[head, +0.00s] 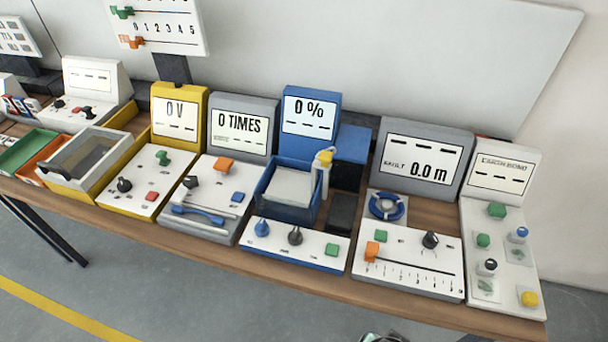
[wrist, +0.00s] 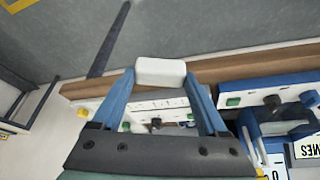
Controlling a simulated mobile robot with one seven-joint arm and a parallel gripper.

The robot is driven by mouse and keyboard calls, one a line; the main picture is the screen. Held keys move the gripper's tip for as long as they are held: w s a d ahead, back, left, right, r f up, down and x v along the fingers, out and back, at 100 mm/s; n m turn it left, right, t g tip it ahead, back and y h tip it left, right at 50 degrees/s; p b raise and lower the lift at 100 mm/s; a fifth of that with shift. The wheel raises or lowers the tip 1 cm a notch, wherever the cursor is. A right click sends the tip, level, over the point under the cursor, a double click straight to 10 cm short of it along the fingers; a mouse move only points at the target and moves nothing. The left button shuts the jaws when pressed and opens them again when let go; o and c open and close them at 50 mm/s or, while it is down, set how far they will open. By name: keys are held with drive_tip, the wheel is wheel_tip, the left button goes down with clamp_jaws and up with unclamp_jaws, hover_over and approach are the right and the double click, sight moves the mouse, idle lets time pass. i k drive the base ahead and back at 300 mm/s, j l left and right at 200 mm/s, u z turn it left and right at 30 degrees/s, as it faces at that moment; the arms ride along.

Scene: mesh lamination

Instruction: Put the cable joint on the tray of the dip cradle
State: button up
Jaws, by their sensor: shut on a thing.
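My gripper (wrist: 160,77) has blue fingers shut on a small white block with rounded edges (wrist: 160,70), held between the fingertips in the wrist view. The block looks like the cable joint, though it bears no visible label. It is held in the air in front of the bench edge. In the head view only a sliver at the bottom edge (head: 382,337) may be my gripper. No station is legibly named dip cradle, so I cannot tell which it is. A blue open-topped box with a pale inside (head: 290,208) stands by the blue "0 %" display (head: 309,118).
The wooden bench (head: 230,259) carries a row of stations: a yellow "0 V" unit (head: 178,122), a grey "0 TIMES" unit (head: 240,128), a "0.0 m" unit (head: 421,160) and a knobbed panel (head: 502,240). A clear-lidded tray (head: 85,160) stands left. Floor in front is open.

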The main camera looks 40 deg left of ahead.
sight(290, 186)
drive_tip(key=i+j, duration=0.1)
drive_tip(key=j, duration=1)
drive_tip(key=i+j, duration=0.15)
drive_tip(key=j, duration=0.9)
drive_tip(key=i, duration=0.05)
